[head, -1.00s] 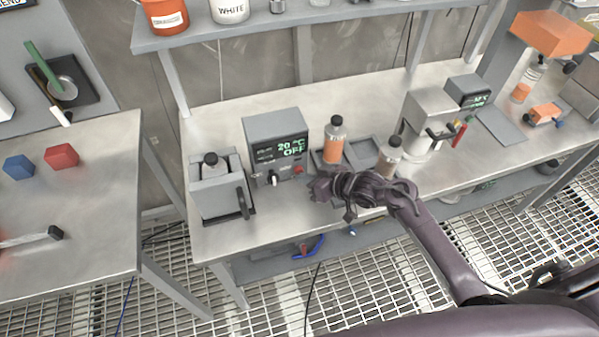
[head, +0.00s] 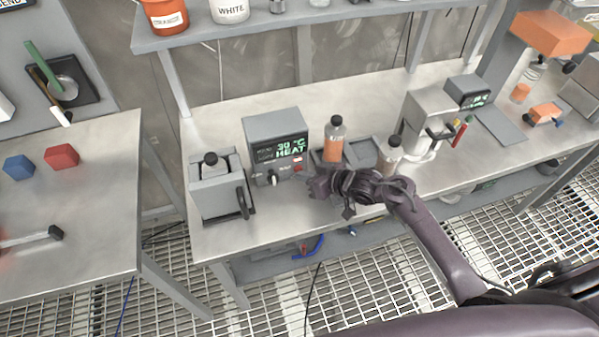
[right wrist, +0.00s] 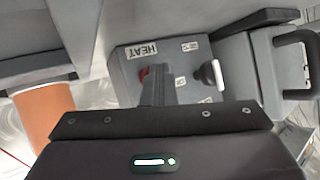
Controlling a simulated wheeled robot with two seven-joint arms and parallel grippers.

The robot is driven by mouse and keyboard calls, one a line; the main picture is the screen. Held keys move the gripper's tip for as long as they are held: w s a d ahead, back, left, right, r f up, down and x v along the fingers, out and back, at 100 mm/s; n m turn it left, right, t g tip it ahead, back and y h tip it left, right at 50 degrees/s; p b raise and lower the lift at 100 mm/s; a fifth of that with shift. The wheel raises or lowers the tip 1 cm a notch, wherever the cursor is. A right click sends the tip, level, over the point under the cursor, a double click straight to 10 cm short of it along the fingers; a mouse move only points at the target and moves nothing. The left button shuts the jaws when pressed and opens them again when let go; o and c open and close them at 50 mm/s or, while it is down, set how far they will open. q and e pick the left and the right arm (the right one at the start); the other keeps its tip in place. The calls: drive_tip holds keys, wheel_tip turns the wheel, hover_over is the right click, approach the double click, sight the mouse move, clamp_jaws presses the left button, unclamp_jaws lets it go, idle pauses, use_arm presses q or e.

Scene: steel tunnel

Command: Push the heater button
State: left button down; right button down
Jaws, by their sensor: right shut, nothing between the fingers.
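The heater (head: 277,122) is a grey box on the bench, its display (head: 279,149) showing green text that reads 30 °C and HEAT. Its red button (head: 298,167) is at the lower right of the front face, right of a knob with a white pointer (head: 272,179). My right gripper (head: 312,184) is shut and empty, just right of and in front of the button. In the right wrist view the fingers (right wrist: 156,84) point at the heater face (right wrist: 183,60) and partly cover the red button (right wrist: 144,73). I cannot tell whether they touch it. My left gripper is not in view.
A grey vessel with a black handle (head: 243,203) stands left of the heater. An orange bottle (head: 333,146) stands on a tray right of it, and another bottle (head: 391,154) is close to my right arm. A shelf (head: 290,28) runs above the bench.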

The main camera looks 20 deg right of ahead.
drive_tip(key=shift+r, duration=0.15)
drive_tip(key=shift+s+p, duration=0.2)
drive_tip(key=shift+p, duration=0.25)
drive_tip(key=shift+s, duration=0.1)
drive_tip(key=shift+s+p, duration=0.3)
drive_tip(key=shift+p, duration=0.05)
drive_tip(key=s+p, duration=0.2)
drive_tip(key=s, duration=0.1)
drive_tip(key=shift+s+d+r+p, duration=0.1)
drive_tip(key=shift+s+p, duration=0.15)
drive_tip(key=shift+p, duration=0.05)
drive_tip(key=shift+s+p, duration=0.45)
drive_tip(key=shift+s, duration=0.25)
drive_tip(key=shift+s+f, duration=0.2)
drive_tip(key=shift+s, duration=0.1)
